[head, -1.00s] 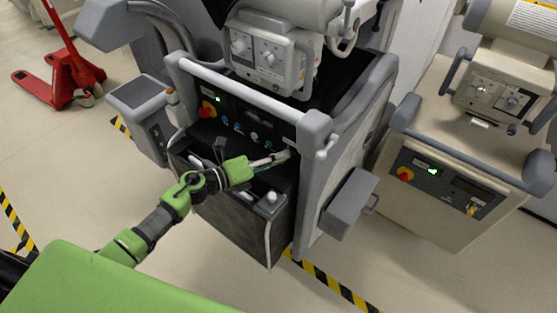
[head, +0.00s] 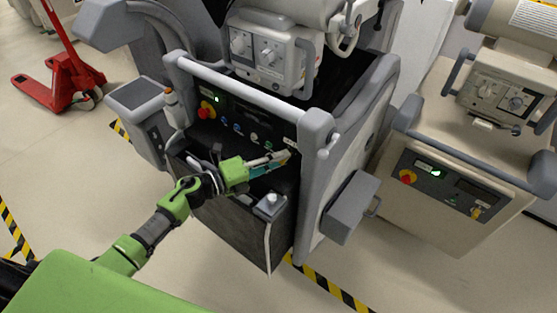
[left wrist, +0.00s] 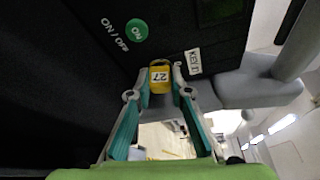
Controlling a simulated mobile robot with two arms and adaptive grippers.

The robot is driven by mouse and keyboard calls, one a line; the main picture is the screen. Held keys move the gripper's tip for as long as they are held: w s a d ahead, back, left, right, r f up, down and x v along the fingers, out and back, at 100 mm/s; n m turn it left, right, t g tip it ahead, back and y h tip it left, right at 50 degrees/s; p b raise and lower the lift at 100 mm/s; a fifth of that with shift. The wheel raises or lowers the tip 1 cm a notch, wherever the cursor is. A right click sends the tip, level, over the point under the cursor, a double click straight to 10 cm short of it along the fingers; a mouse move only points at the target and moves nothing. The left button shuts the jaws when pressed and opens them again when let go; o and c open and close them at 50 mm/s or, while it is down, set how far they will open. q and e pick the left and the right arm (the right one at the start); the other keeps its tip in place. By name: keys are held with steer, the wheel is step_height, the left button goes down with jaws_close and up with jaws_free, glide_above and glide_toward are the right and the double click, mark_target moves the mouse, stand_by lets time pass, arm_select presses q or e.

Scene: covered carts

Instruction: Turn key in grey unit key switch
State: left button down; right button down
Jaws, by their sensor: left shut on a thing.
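The grey unit (head: 318,125) stands in the middle of the head view, with a dark control panel (head: 240,122) under its light front bar. My left gripper (head: 284,158) is at the right end of that panel. In the left wrist view its two teal-padded fingers (left wrist: 160,90) are closed around the key with a yellow tag marked 27 (left wrist: 160,78). The key sits at the panel beside a white label (left wrist: 193,62) that seems to read KEY I. The key switch itself is hidden behind the tag and fingertips. My right gripper is not in view.
A green ON button (left wrist: 137,29) is on the panel near the key. A red emergency button (head: 207,110) is at the panel's left. A beige unit (head: 440,205) with its own yellow key (head: 476,213) stands to the right. A red pallet jack (head: 62,80) is at upper left.

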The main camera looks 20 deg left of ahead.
arm_select(q)
steer(key=shift+a+f+n+h+b, duration=0.1)
steer(key=shift+f+n+h+b, duration=0.2)
steer(key=shift+n+b, duration=0.3)
steer(key=shift+r+n, duration=0.25)
steer(key=shift+n, duration=0.05)
steer(key=shift+f, duration=0.1)
steer(key=shift+f+n+t+b, duration=0.15)
steer(key=shift+n+t+b, duration=0.2)
steer(key=shift+n+t, duration=0.05)
steer(key=shift+n+h+b, duration=0.3)
steer(key=shift+n, duration=0.1)
steer(key=shift+n+t, duration=0.3)
steer(key=shift+n, duration=0.1)
